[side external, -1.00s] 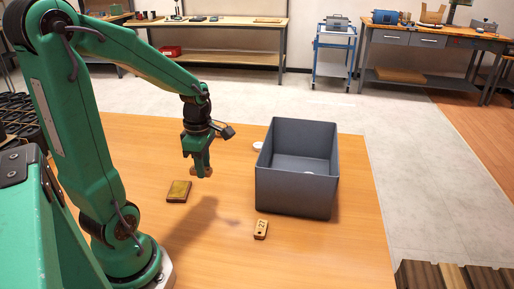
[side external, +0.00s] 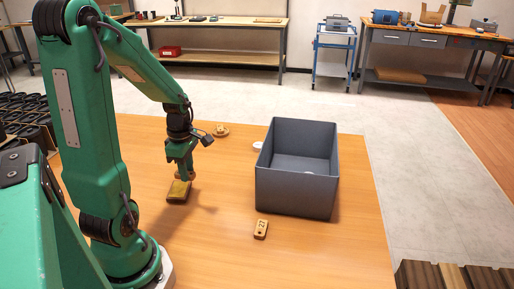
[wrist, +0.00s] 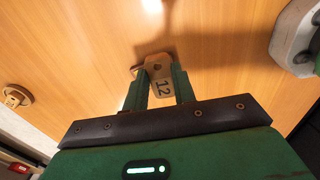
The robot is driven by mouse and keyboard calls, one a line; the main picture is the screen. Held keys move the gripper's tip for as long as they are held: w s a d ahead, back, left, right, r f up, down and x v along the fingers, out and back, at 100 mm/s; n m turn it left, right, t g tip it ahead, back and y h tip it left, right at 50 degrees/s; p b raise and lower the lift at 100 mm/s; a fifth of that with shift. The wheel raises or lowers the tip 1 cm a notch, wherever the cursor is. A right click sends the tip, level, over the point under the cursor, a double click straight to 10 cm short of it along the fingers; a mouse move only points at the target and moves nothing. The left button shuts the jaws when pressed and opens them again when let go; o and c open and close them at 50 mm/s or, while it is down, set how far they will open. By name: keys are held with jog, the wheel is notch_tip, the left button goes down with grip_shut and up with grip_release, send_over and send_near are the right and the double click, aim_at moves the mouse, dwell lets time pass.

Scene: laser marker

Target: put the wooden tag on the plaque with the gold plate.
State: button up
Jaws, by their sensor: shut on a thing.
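My gripper (side external: 186,177) is shut on a wooden tag, marked "12" in the wrist view (wrist: 158,78), with a hole near its far end. In the side external view the tag (side external: 191,176) shows only as a small tan piece at the fingertips. In the wrist view the tag and fingers hide most of the plaque.
An open grey bin (side external: 295,190) stands to the right. A round wooden piece (side external: 220,131) and a white round thing (side external: 257,146) lie farther back. The table (side external: 215,250) is clear in front.

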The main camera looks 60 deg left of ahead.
send_over(181, 189)
notch_tip(181, 189, down, 3)
jog(key=shift+r, duration=0.1)
jog(key=shift+d+f, duration=0.1)
jog(key=shift+f, duration=1.95)
jog(key=o, duration=0.9)
jog(key=shift+f, duration=0.1)
jog(key=shift+o, duration=0.2)
notch_tip(181, 189, up, 12)
